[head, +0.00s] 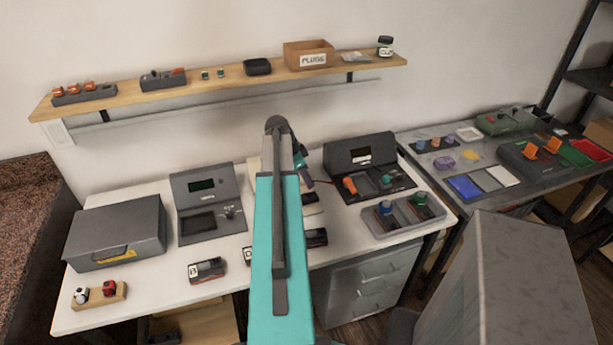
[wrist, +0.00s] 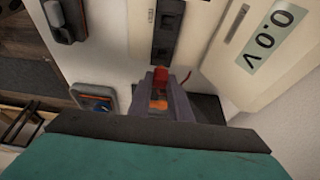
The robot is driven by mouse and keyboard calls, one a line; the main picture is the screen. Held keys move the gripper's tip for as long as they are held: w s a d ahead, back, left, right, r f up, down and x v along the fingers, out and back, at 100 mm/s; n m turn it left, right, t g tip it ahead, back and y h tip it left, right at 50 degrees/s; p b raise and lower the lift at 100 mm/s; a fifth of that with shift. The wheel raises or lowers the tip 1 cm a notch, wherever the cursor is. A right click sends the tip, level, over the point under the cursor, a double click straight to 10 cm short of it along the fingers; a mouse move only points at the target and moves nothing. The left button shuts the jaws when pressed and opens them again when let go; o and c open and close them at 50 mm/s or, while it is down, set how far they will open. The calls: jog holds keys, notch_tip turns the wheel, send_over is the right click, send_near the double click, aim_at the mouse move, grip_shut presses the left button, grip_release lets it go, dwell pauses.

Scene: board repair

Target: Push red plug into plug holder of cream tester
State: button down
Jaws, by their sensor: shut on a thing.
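The cream tester (wrist: 205,50) fills the upper part of the wrist view, with a display reading 0.0V. In the head view it is mostly hidden behind my arm, and only a cream edge (head: 253,170) shows. A dark slotted strip (wrist: 167,38), apparently the plug holder, lies on its cream face. My gripper (wrist: 165,85) is shut on the red plug (wrist: 160,74), which sticks out between the fingertips at the near end of the strip. I cannot tell whether the plug touches the strip or is inside it.
A grey tester (head: 207,205) stands left of my arm and a dark one (head: 365,170) right. A grey tray (head: 403,217) with coloured knobs sits at the white table's right end. A grey case (head: 116,232) and a wooden block (head: 97,296) are at the left. A shelf (head: 220,84) runs above.

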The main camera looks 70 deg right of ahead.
jog(key=shift+f+b, duration=0.75)
jog(key=shift+f, duration=0.85)
jog(key=shift+f+b, duration=1)
jog(key=shift+b, duration=0.05)
dwell(3.4)
jog(key=c, duration=1.5)
grip_release()
jog(key=shift+c, duration=0.2)
jog(key=shift+o, duration=0.4)
jog(key=shift+o, duration=1)
jog(key=shift+r+p, duration=0.35)
jog(key=shift+r, duration=0.45)
